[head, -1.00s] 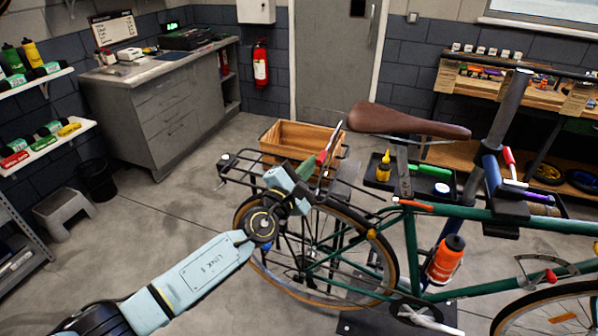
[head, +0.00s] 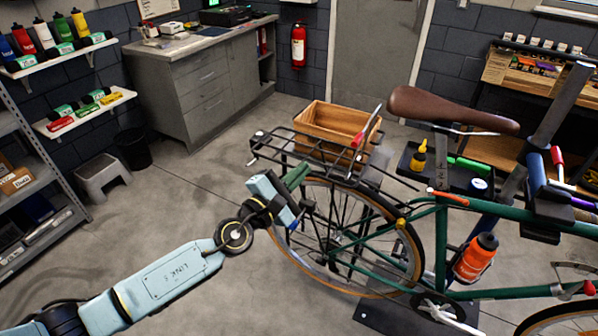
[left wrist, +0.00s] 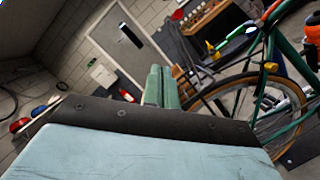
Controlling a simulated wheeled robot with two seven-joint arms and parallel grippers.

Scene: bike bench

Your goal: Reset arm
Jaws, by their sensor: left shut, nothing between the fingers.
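My left gripper (head: 296,176) is shut and empty, its green fingers together. In the head view it appears just below the rear rack (head: 268,148) of the green bicycle (head: 440,245), beside the top of the rear wheel (head: 405,262). I cannot tell how close it is to them. The left wrist view shows the closed green fingers (left wrist: 160,86) in front of the grey wall, with the bicycle at the right. My left arm comes in from the lower left. My right gripper is not in view.
A step stool (head: 102,172) and shelves stand left. Floor between is clear.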

